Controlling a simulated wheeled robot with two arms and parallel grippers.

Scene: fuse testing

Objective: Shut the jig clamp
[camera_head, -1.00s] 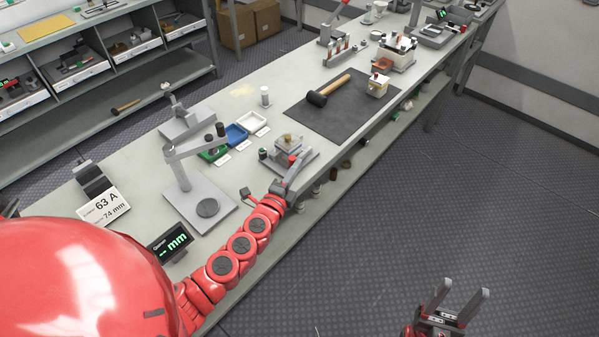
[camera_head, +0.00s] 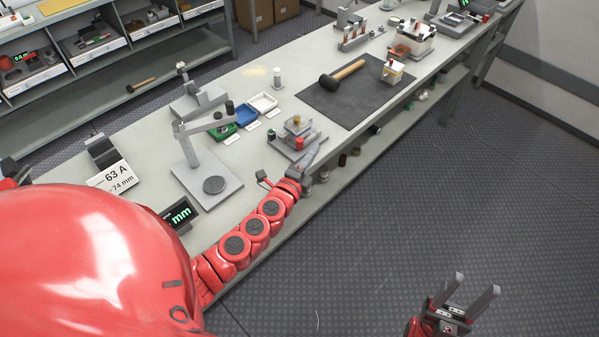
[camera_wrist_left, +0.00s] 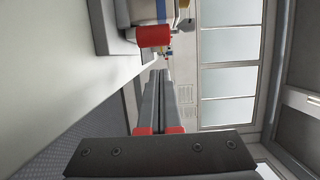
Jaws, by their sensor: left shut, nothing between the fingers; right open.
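The jig (camera_head: 283,146) is a small grey-based fixture near the front edge of the bench. It bears a pale block with a brass-coloured top and a red clamp handle (camera_head: 301,143). In the left wrist view the red handle end (camera_wrist_left: 153,36) sticks out sideways, just beyond the fingertips. My left gripper (camera_head: 316,149) is shut and empty, at the jig's front right side. It also shows in the left wrist view (camera_wrist_left: 162,75), its fingers together and apart from the handle. My right gripper (camera_head: 476,286) is open and empty over the floor, clear of the bench.
A black mat (camera_head: 345,103) with a hammer (camera_head: 343,75) lies beyond the jig. Green, blue (camera_head: 247,115) and white trays stand behind it. A grey stand with a jointed arm (camera_head: 190,150) and a display (camera_head: 181,214) are to the left.

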